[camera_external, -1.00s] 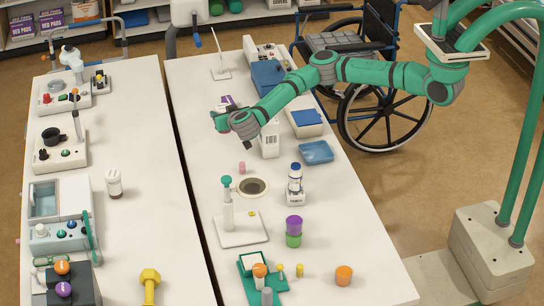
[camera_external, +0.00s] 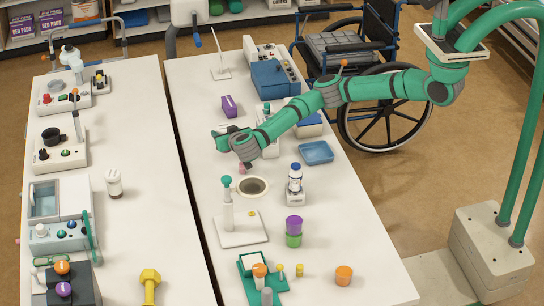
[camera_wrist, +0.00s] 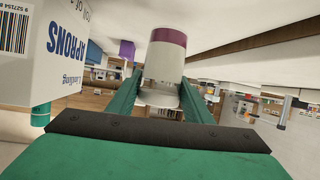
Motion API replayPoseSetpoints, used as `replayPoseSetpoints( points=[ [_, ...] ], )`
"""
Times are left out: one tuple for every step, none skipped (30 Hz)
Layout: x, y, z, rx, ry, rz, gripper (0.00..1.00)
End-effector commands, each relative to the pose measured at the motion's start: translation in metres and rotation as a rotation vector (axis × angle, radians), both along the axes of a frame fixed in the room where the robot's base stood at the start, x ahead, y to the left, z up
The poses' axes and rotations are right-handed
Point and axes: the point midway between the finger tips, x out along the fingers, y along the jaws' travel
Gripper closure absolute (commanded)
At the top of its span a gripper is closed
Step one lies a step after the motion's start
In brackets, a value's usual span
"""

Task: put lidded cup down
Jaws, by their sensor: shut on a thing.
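The lidded cup (camera_wrist: 164,65) is pale with a maroon band at its top end in the wrist view. My gripper (camera_wrist: 160,88) is shut on it, with one green finger on each side. In the external view my gripper (camera_external: 219,139) is over the right-hand table (camera_external: 205,85), toward its left edge. The cup is mostly hidden there by the gripper and arm. I cannot tell whether its base touches the table.
A white aprons box (camera_wrist: 62,50) stands close beside the gripper at left in the wrist view. A purple box (camera_external: 230,106) lies behind the gripper. A round dark-centred dish (camera_external: 253,187), a small pink item (camera_external: 242,168) and a stand (camera_external: 228,210) are in front.

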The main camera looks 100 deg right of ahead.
Motion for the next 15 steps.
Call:
replayPoseSetpoints(
  points=[
    [0.0,0.0,-0.002,-0.001,-0.001,0.0,0.83],
    [0.0,0.0,-0.005,-0.001,-0.001,0.001,0.83],
    [0.0,0.0,-0.009,-0.001,0.0,0.001,0.83],
    [0.0,0.0,-0.013,-0.001,0.001,0.0,0.83],
    [0.0,0.0,-0.017,-0.001,0.001,-0.001,0.83],
    [0.0,0.0,-0.023,-0.001,0.002,0.0,0.83],
    [0.0,0.0,-0.027,-0.002,0.002,0.001,0.83],
    [0.0,0.0,-0.03,-0.002,0.001,0.0,0.83],
    [0.0,-0.001,-0.034,-0.001,0.0,0.0,0.83],
    [0.0,-0.001,-0.035,-0.001,0.0,0.0,0.83],
    [0.0,-0.001,-0.036,-0.001,0.0,0.0,0.83],
    [0.0,-0.001,-0.036,0.0,-0.001,0.0,0.83],
    [0.0,-0.001,-0.036,0.0,-0.001,0.0,0.83],
    [0.0,-0.001,-0.036,0.0,-0.001,0.0,0.83],
    [0.0,-0.001,-0.036,0.0,-0.001,0.0,0.83]
  ],
)
